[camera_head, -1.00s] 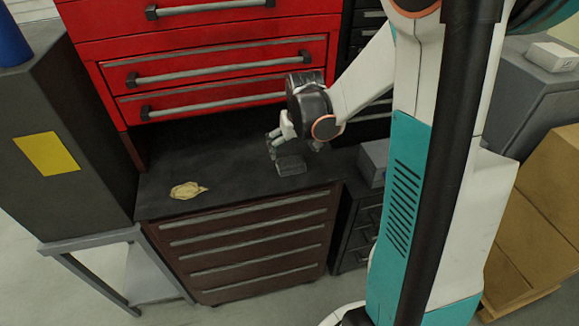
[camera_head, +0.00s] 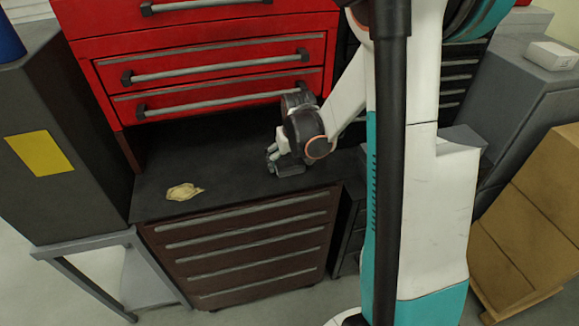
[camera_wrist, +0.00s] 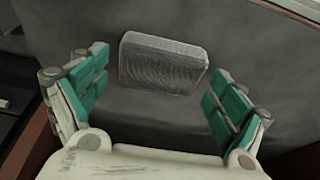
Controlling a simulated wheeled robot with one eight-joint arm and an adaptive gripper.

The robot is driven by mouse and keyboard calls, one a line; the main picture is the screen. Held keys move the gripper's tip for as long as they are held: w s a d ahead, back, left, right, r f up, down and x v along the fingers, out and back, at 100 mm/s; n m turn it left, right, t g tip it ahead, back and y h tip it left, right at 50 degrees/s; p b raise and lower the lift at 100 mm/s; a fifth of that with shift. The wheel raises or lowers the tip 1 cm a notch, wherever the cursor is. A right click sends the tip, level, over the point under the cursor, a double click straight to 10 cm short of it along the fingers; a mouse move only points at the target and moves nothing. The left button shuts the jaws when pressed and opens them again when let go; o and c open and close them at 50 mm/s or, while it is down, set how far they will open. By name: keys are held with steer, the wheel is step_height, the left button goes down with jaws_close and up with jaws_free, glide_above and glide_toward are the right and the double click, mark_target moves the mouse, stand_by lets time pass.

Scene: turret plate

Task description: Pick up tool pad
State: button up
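The tool pad is a grey, ribbed, rounded rectangular block (camera_wrist: 163,66) lying on the dark worktop. In the wrist view it sits ahead of my gripper (camera_wrist: 156,72), between the lines of the two teal-padded fingers, with a gap on each side. The fingers are spread open and hold nothing. In the head view the pad (camera_head: 290,171) is at the right part of the worktop, partly hidden by my gripper (camera_head: 274,159), which hangs just above it. The exact height between them cannot be told.
A crumpled beige cloth-like item (camera_head: 184,191) lies on the worktop (camera_head: 225,180) at the left. Red drawers (camera_head: 215,65) with bar handles overhang the worktop's back. A dark cabinet (camera_head: 75,140) stands at the left. The worktop's middle is clear.

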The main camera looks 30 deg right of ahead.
mark_target(290, 163)
steer(key=c, duration=0.4)
steer(key=shift+c, duration=0.3)
steer(key=shift+r, duration=0.1)
step_height(290, 163, up, 20)
steer(key=p, duration=0.5)
